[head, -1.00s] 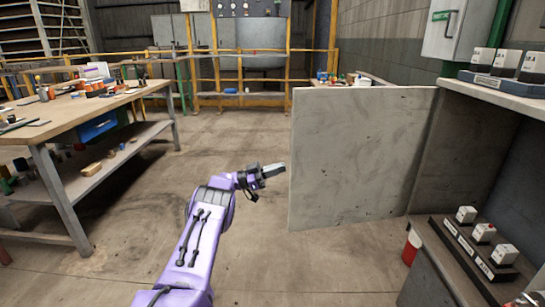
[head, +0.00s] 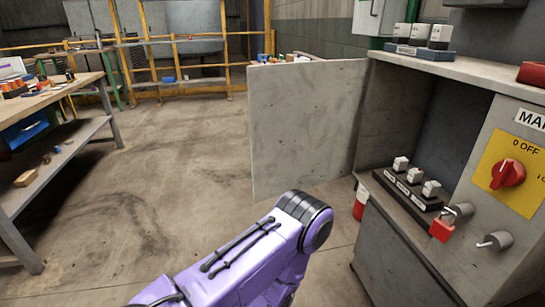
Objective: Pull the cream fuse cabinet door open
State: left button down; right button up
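The cabinet door (head: 305,130) is a large grey-cream panel with worn marks. It stands swung well out from the left side of the cabinet (head: 390,240), so the cabinet's interior shows. Inside, several white fuse blocks (head: 415,175) sit on a dark labelled rack (head: 407,197). My purple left arm reaches in from the bottom, in front of and below the door. Its gripper is not visible; the arm bends down out of the picture. My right gripper is not in view.
The cabinet front has a red rotary switch (head: 508,174) on a yellow plate and a red padlock (head: 442,228). More fuse blocks stand on the cabinet top (head: 450,68). A workbench (head: 60,95) stands at left. The floor between is clear.

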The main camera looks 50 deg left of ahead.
aim_at(305, 117)
jog(key=z, duration=0.4)
jog(key=k, duration=0.9)
jog(key=u, duration=0.5)
jog(key=i, duration=0.85)
jog(key=u, duration=0.75)
